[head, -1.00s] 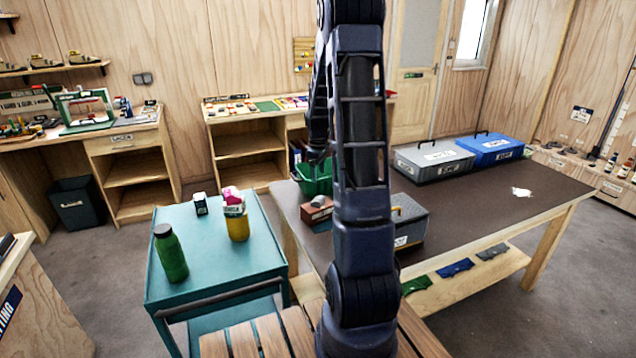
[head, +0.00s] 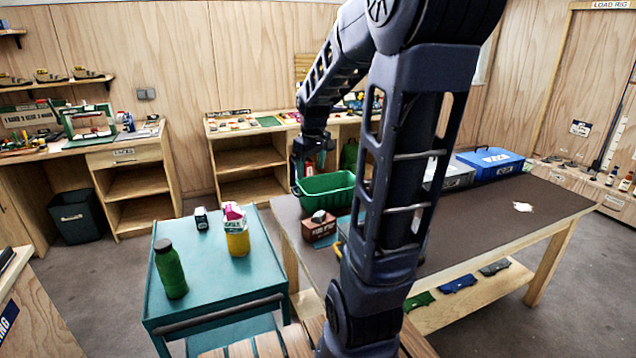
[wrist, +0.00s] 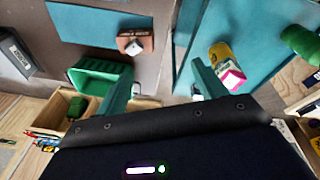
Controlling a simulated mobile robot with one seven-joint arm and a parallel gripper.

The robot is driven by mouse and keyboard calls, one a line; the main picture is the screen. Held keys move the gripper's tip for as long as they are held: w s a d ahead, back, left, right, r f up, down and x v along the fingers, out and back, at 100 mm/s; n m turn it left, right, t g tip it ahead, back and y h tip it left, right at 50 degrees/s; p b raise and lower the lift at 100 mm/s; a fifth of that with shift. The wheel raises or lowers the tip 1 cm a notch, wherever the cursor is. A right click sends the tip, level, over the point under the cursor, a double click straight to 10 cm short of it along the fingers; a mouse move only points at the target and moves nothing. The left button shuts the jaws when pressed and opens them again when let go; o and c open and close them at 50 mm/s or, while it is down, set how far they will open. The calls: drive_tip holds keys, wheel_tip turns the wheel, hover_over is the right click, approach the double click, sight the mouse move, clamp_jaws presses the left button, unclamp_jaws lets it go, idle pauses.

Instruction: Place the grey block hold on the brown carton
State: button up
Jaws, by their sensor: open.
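The brown carton (head: 320,232) stands on the dark table near its left end, beside the green crate. A small grey piece (head: 319,215) sits on top of it and looks like the grey block hold. The wrist view also shows the carton (wrist: 143,35) at upper middle, with the grey piece (wrist: 132,47) on its near side. My gripper (head: 312,168) is up above and behind the carton, near the green crate. In the wrist view its two fingers (wrist: 161,88) are spread apart with nothing between them.
A green crate (head: 327,188) stands just behind the carton. A teal cart (head: 210,275) at left carries a green bottle (head: 170,268) and a yellow tub (head: 237,238). Grey and blue cases (head: 490,160) are at the table's back. The table's right part is mostly clear.

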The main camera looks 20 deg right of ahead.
drive_tip(key=s+a+r+m+t, duration=0.1)
drive_tip(key=s+a+r+m, duration=0.1)
drive_tip(key=s, duration=0.7)
drive_tip(key=s+a+r+m+t, duration=0.1)
drive_tip(key=s+a+m, duration=0.1)
drive_tip(key=s, duration=0.7)
drive_tip(key=shift+a+r+m, duration=0.3)
drive_tip(key=shift+a+r, duration=0.05)
drive_tip(key=shift+a, duration=0.3)
